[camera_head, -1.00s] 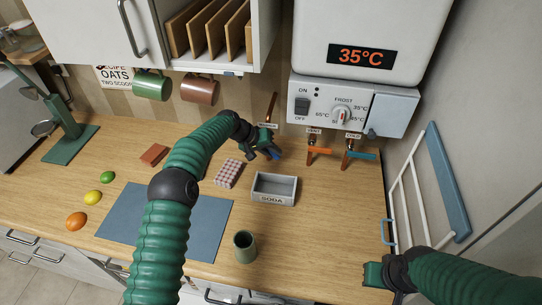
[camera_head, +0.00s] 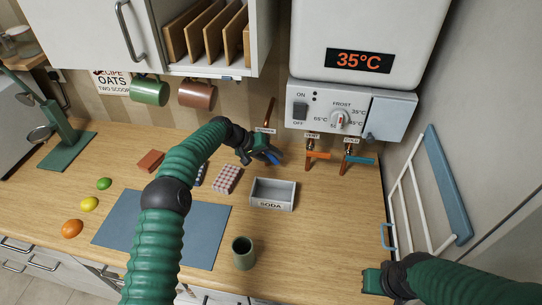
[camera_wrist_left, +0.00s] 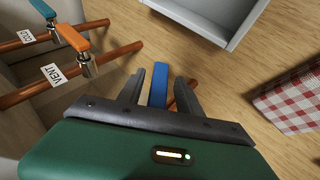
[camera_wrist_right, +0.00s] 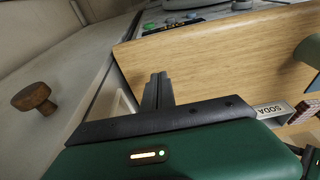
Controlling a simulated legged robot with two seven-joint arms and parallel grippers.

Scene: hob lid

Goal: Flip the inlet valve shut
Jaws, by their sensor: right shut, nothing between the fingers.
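Copper pipes come down under the white boiler (camera_head: 300,94). The leftmost pipe (camera_head: 269,112) has a label too small to read, and a blue lever (camera_head: 274,157) shows at its lower end beside my left gripper (camera_head: 266,155). In the left wrist view, the blue lever (camera_wrist_left: 158,88) lies between the two fingers of my left gripper (camera_wrist_left: 160,90), with narrow gaps on both sides. The gripper is open around it. The lever's base is hidden by the gripper. My right gripper (camera_wrist_right: 157,90) is shut and empty, low at the right in the head view.
The VENT valve with an orange lever (camera_head: 319,155) and the COLD valve with a teal lever (camera_head: 358,160) are right of my left gripper. A SODA tray (camera_head: 273,206), checked box (camera_head: 226,179) and green cup (camera_head: 243,253) stand nearby. A white rail rack (camera_head: 408,205) is at the right.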

